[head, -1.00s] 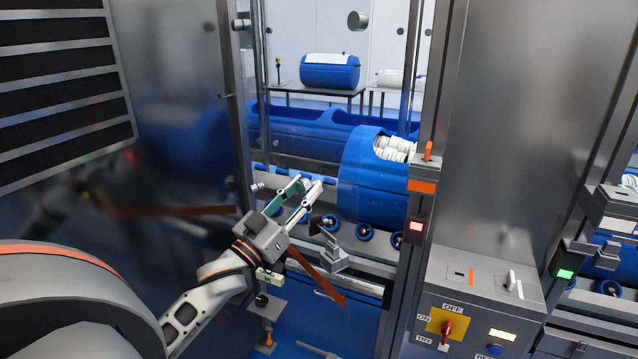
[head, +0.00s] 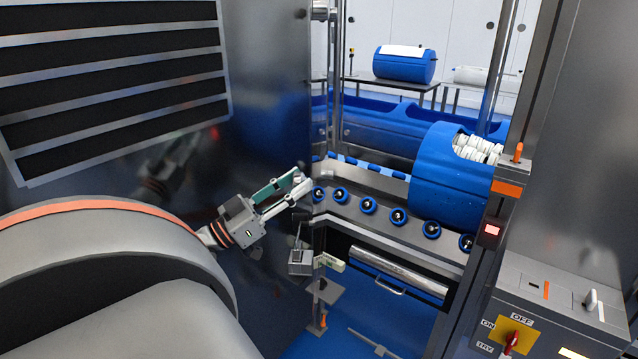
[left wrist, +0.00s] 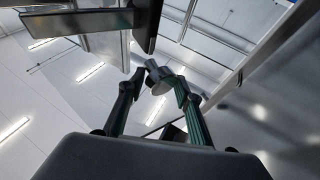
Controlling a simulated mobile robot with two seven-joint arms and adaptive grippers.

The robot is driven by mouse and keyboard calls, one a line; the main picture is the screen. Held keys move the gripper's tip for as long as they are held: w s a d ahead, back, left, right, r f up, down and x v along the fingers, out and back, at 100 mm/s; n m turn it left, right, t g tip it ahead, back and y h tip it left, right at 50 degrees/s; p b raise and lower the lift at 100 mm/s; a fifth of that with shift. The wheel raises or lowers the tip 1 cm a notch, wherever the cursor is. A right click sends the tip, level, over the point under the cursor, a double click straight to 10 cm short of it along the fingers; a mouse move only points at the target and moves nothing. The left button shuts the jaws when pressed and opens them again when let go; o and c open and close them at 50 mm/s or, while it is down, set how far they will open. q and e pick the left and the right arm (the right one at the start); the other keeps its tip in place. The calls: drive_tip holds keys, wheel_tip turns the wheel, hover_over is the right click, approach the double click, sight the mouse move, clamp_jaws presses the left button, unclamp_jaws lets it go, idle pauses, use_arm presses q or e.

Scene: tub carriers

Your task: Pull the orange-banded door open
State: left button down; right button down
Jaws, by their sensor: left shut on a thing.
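My left gripper (head: 299,185) reaches in from the left in the head view, in front of the dark steel cabinet side. In the left wrist view its two green-backed fingers (left wrist: 161,84) are closed on a short grey cylindrical piece, seemingly the door handle (left wrist: 157,76). The orange-banded door is hard to make out now; its orange band does not show in the head view and its pane may be near edge-on. A grey block on a bracket (head: 300,262) hangs just below the gripper and seems to belong to the door. My right gripper is not in view.
Behind the opening are a roller conveyor (head: 385,213) and a blue tub (head: 445,185) with white contents. A control box (head: 550,310) with a red switch stands at lower right. A small post fixture (head: 325,290) stands below the opening. Blue floor shows in front.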

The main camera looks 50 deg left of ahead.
use_arm(q)
drive_tip(key=s+a, duration=0.4)
drive_tip(key=a, duration=0.2)
drive_tip(key=shift+a+r, duration=0.2)
drive_tip(key=shift+r, duration=0.15)
drive_tip(key=shift+s, duration=0.1)
drive_tip(key=c, duration=1.5)
unclamp_jaws()
drive_tip(key=shift+w+a+f, duration=0.1)
drive_tip(key=shift+w+f, duration=0.2)
